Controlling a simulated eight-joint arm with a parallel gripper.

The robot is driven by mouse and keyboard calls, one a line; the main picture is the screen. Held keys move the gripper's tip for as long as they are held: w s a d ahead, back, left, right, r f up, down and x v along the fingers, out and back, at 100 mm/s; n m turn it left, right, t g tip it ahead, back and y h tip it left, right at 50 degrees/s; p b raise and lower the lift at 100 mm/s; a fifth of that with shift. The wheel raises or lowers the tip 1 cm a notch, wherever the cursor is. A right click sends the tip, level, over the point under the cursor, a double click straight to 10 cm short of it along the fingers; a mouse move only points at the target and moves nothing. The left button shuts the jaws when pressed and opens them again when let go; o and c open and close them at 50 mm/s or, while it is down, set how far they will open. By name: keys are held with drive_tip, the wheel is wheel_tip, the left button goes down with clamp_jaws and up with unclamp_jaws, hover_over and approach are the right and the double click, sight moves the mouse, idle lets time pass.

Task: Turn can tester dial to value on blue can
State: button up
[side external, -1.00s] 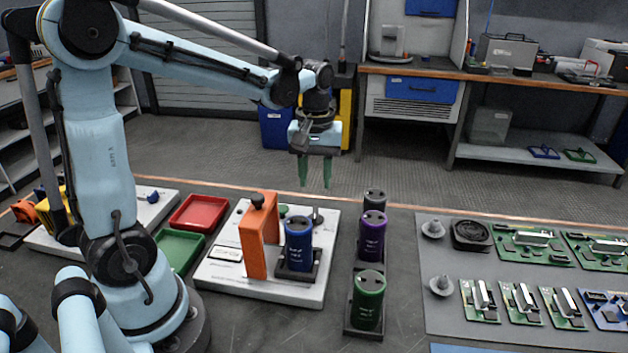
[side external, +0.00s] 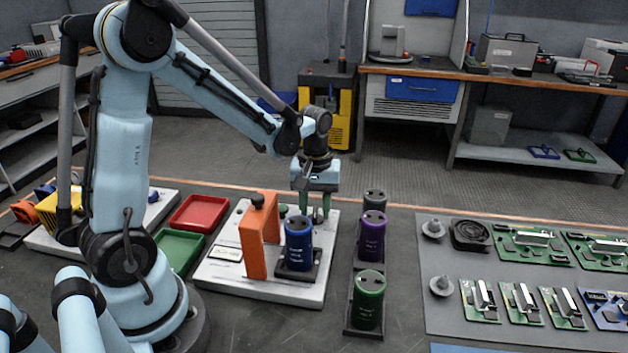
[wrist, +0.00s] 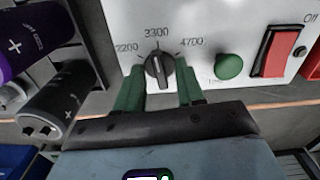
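The can tester (side external: 222,272) is a white box with a dial (wrist: 158,72), a black knob with a pale pointer line. In the wrist view the labels read 2200, 3300 and 4700, and the pointer aims up near 3300. My gripper (side external: 315,212) is low over the tester's back. Its green fingers (wrist: 160,80) stand apart on either side of the knob, with a visible gap on the right; contact on the left is unclear. The blue can (side external: 298,246) stands upright in a black holder on the tester; its value is too small to read.
An orange upright (side external: 252,240) stands left of the blue can. Purple (side external: 372,238) and green (side external: 368,300) cans and a black can (wrist: 55,105) stand to the right. A green button (wrist: 229,66) and red switch (wrist: 279,54) are near the dial.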

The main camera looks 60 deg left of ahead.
sight(315, 212)
clamp_jaws()
drive_tip(key=shift+m, duration=0.5)
drive_tip(key=shift+o, duration=0.3)
unclamp_jaws()
drive_tip(key=shift+r, duration=0.15)
wheel_tip(315, 212, up, 12)
drive_tip(key=shift+f, duration=0.2)
idle(0.4)
